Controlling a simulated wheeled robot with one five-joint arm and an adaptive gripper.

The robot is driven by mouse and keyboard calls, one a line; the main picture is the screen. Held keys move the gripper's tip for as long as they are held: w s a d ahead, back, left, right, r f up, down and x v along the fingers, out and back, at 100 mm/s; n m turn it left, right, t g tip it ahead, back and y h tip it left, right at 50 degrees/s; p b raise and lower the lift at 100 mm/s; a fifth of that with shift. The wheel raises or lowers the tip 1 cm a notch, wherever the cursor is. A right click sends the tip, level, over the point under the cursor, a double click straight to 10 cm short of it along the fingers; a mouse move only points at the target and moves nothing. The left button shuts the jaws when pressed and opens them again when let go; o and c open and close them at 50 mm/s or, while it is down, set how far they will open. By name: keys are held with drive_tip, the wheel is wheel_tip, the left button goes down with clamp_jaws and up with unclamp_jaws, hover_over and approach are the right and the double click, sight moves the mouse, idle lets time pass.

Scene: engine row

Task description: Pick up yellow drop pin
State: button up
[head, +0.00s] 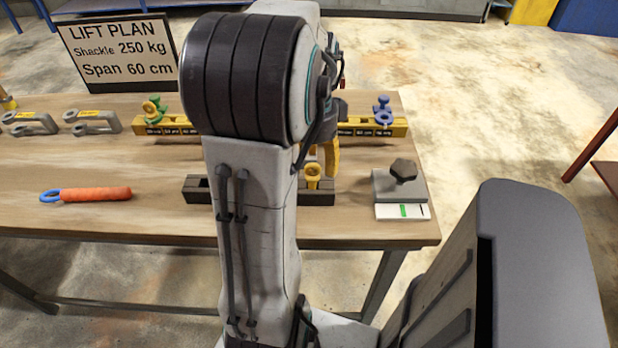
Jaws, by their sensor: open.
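The yellow drop pin (312,171) stands upright in the dark slotted block (320,197) on the wooden table, its ring-shaped head on top. My gripper (329,158) is open, mostly hidden behind my arm. One yellow finger shows just right of and behind the pin's head; I cannot tell whether it touches. My arm hides the middle of the block and of the yellow beam (372,130) behind.
A lift plan sign (118,52) stands at the back left. Several grey shackles (92,124) lie at left. An orange-handled tool (95,194) lies front left. A grey plate with a dark knob (403,172) sits near the table's right edge, beside a white card (402,212).

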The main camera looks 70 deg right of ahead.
sight(313, 175)
drive_tip(key=shift+d+f, duration=0.2)
drive_tip(key=shift+f, duration=2.4)
clamp_jaws()
